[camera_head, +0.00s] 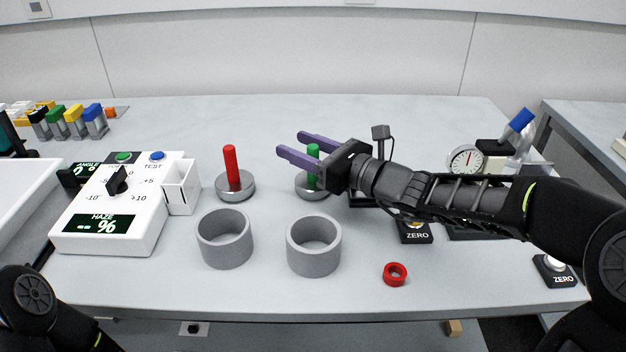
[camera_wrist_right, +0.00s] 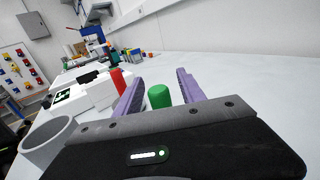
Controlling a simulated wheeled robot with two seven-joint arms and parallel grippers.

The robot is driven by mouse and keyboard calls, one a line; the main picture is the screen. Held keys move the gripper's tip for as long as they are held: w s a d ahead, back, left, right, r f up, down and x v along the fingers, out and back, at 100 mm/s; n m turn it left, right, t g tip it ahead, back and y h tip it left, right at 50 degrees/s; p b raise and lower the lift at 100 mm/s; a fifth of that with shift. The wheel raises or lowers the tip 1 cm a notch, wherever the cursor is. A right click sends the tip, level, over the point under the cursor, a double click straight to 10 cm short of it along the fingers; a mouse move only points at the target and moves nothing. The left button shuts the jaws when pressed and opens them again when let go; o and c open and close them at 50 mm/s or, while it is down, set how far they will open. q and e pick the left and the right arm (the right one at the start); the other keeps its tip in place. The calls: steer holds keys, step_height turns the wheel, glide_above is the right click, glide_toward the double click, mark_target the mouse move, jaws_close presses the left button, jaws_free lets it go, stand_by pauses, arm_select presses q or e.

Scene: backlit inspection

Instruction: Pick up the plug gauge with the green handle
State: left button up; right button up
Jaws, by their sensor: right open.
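The plug gauge with the green handle (camera_head: 312,172) stands upright on its round metal base (camera_head: 309,192) near the middle of the table. My right gripper (camera_head: 298,146) is open, with its purple fingers pointing left at the green handle's height. In the right wrist view the green handle (camera_wrist_right: 159,96) shows between the two spread fingers, and I see no finger touching it. Part of the handle is hidden by the gripper body. A similar gauge with a red handle (camera_head: 232,168) stands to the left, and its red handle also shows in the right wrist view (camera_wrist_right: 118,80). My left gripper is not in view.
Two grey rings (camera_head: 225,239) and (camera_head: 314,246) stand in front of the gauges. A small red ring (camera_head: 395,274) lies front right. A white haze meter (camera_head: 110,215) stands left. A dial gauge (camera_head: 465,160) and a ZERO box (camera_head: 416,234) are near my right arm.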

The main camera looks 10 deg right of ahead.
steer(key=shift+c, duration=0.4)
jaws_close()
stand_by(0.4)
